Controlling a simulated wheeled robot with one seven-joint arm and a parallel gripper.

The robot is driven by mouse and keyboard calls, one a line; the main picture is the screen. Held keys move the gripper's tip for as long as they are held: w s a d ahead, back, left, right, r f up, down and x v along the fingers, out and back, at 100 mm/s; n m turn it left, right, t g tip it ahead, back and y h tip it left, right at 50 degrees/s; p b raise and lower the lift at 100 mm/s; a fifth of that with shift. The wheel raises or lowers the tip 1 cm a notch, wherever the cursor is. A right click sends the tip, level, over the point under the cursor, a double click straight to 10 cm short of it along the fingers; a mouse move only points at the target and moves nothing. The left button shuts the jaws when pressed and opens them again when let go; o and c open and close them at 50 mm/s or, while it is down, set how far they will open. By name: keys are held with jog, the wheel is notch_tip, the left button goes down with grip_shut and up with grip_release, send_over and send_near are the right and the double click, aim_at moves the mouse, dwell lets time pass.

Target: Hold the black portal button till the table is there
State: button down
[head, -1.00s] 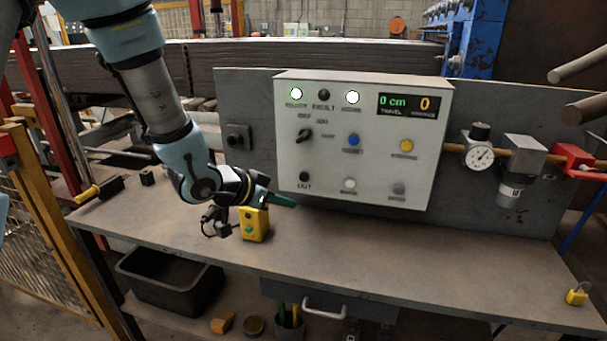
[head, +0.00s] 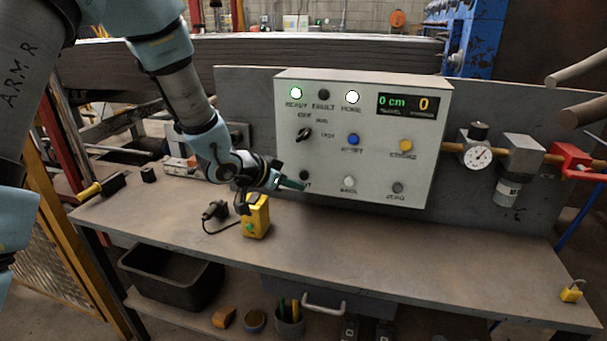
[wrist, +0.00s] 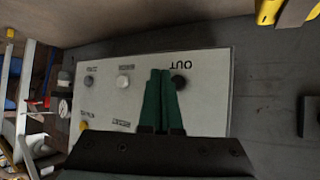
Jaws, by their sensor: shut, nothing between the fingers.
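The black button (head: 304,175) sits low on the left of the light grey control panel (head: 330,110), and the label by it is partly covered by my gripper. In the wrist view the black button (wrist: 179,82) appears with an upside-down OUT label. My gripper (head: 302,186) has green fingers, shut and empty, with their tips just below the button in the head view. In the wrist view the fingertips (wrist: 161,72) appear beside it. I cannot tell whether they touch the panel. The display (head: 407,105) reads 0 cm and 0. Which thing the table is, I cannot tell.
A blue button (head: 353,140), a yellow one (head: 405,146), a white one (head: 349,182) and a grey one (head: 397,188) share the panel. A rotary switch (head: 305,134) is above the black button. A yellow box (head: 255,217) stands below my gripper on the bench.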

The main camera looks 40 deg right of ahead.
aim_at(304, 176)
jog(key=shift+w+d, duration=0.6)
jog(key=shift+d, duration=0.25)
jog(key=shift+d+p, duration=0.1)
jog(key=shift+p, duration=0.25)
dwell(1.2)
jog(key=shift+w+d, duration=0.25)
